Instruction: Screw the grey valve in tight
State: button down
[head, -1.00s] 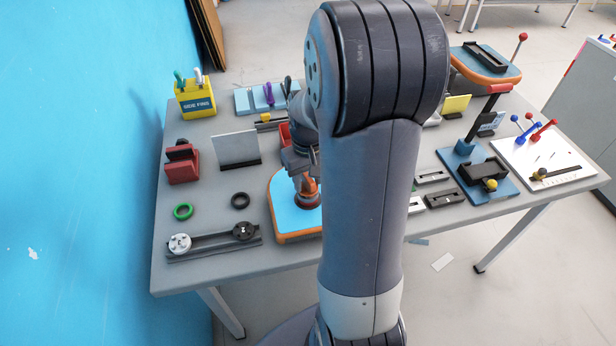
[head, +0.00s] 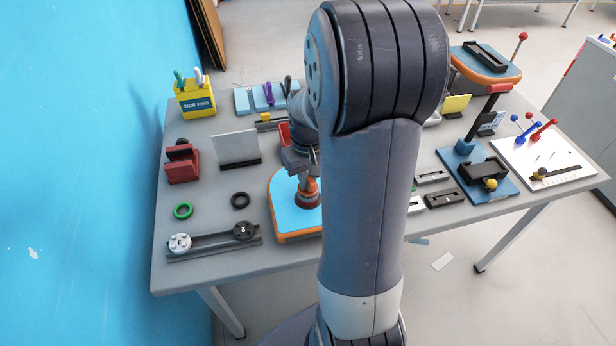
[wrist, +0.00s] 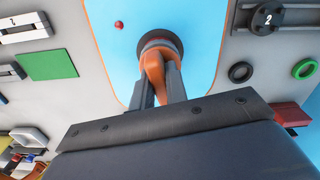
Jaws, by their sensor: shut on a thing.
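The blue board with an orange edge (head: 283,212) lies on the table, partly hidden behind my arm. A dark grey round fitting, which looks like the grey valve (wrist: 176,42), sits on the board's blue face. An orange handle-like piece (wrist: 153,72) rises from the fitting. My gripper (wrist: 160,85) points down with its two fingers shut on the orange piece. In the head view the gripper (head: 305,178) is small and partly covered by my arm. The thread and the seat under the fitting are hidden.
A rail (head: 212,243) with a white disc and a black disc marked 2 lies at the left front. A green ring (head: 183,211) and a black ring (head: 240,200) lie behind it. A red block (head: 182,164) and an upright grey plate (head: 236,149) stand further back.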

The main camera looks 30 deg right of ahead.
jog(key=shift+m, duration=1.7)
jog(key=shift+m, duration=1.7)
jog(key=shift+m, duration=0.9)
jog(key=shift+r+p, duration=2.15)
jog(key=shift+r, duration=0.4)
